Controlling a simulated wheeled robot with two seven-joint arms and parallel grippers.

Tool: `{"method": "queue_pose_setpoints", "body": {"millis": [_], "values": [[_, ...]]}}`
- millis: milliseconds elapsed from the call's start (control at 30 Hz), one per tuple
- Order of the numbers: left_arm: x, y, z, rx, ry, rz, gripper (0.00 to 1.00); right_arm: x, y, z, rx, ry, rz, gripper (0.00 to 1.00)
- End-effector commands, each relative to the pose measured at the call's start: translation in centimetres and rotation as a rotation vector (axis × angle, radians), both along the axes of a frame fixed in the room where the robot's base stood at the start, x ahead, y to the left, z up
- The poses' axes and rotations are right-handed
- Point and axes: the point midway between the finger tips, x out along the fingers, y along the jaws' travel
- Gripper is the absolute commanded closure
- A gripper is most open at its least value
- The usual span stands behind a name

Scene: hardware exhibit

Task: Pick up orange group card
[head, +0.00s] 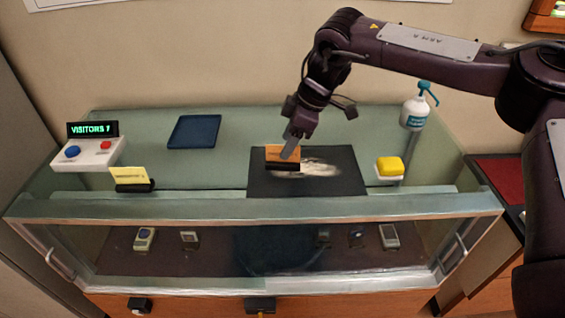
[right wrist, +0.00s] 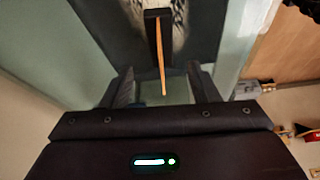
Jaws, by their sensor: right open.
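The orange group card (head: 281,153) stands upright in a dark holder (head: 283,167) on a black mat (head: 335,186) on the glass case top. In the right wrist view the card (right wrist: 162,64) shows edge-on as a thin orange strip, with its dark holder (right wrist: 153,38) behind it. My right gripper (head: 290,148) is just over the card in the head view. In the right wrist view my right gripper (right wrist: 160,88) is open, and the near end of the card lies between its two fingers, apart from both. My left gripper is not in view.
A yellow card (head: 129,175) in a holder, a visitor counter box (head: 88,152) and a blue pad (head: 195,131) are on the left. A yellow sponge (head: 389,167) and a pump bottle (head: 415,110) are on the right. Small devices sit inside the case.

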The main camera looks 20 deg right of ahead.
Motion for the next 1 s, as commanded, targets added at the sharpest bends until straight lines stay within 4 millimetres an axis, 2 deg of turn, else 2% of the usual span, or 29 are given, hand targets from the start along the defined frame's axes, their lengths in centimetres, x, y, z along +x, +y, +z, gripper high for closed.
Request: {"method": "queue_pose_setpoints", "body": {"millis": [233,400,667,1000], "values": [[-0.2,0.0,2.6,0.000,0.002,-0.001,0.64,0.0,1.3,-2.8,-0.003,0.003,0.004,0.45],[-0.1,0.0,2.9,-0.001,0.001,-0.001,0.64,0.4,1.9,-4.8,-0.002,-0.001,0.001,0.45],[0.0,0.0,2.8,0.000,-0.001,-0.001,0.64,0.5,2.0,-5.1,-0.001,-0.002,0.001,0.47],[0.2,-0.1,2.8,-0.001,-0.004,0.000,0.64,0.5,2.0,-5.1,-0.001,-0.002,0.001,0.91]]}}
